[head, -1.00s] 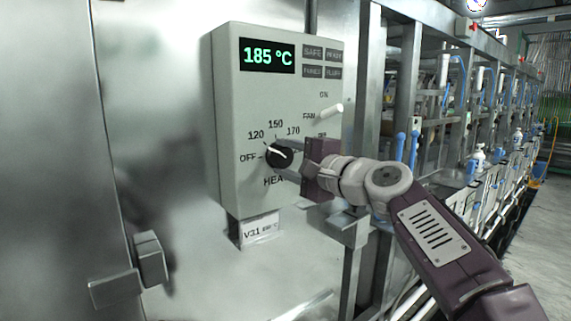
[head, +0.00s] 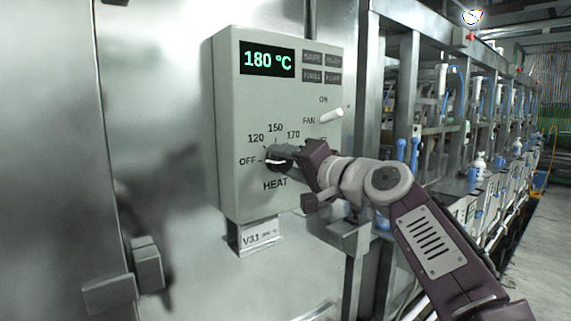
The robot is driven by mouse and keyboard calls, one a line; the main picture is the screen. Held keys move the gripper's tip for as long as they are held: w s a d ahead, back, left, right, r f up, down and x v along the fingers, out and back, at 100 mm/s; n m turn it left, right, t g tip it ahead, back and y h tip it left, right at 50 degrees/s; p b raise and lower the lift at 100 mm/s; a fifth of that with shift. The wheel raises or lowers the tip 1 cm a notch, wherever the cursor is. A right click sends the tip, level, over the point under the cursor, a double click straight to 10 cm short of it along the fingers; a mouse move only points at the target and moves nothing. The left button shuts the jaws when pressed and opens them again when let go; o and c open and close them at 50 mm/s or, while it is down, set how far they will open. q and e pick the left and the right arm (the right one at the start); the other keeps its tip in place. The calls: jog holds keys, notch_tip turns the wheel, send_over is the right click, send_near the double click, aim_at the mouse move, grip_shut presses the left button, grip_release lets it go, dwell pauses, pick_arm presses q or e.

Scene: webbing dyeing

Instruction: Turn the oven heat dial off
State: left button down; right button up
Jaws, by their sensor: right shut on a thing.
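The black heat dial (head: 276,164) is on the lower front of a grey control box (head: 235,190). Marks OFF, 120, 150 and 170 stand around it, with HEAT below. My right gripper (head: 280,156) is shut on the dial from the right and covers part of it. The dial's white pointer line is turned left, toward OFF. The green display (head: 267,59) reads 180 °C. My left gripper is not in view.
A white fan lever (head: 331,115) sticks out just above my right gripper. A door handle (head: 147,264) is at the lower left on the steel oven wall. Metal frames (head: 408,90) with blue and white parts line the right.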

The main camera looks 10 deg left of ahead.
jog(key=shift+f, duration=0.1)
dwell(0.4)
jog(key=o, duration=1.4)
jog(key=shift+c, duration=0.2)
jog(key=shift+s+d+b, duration=0.15)
jog(key=shift+d+b, duration=0.1)
jog(key=shift+b, duration=0.05)
jog(key=b+v, duration=0.3)
jog(key=v, duration=0.5)
jog(key=shift+s+d, duration=0.15)
jog(key=shift+d, duration=0.05)
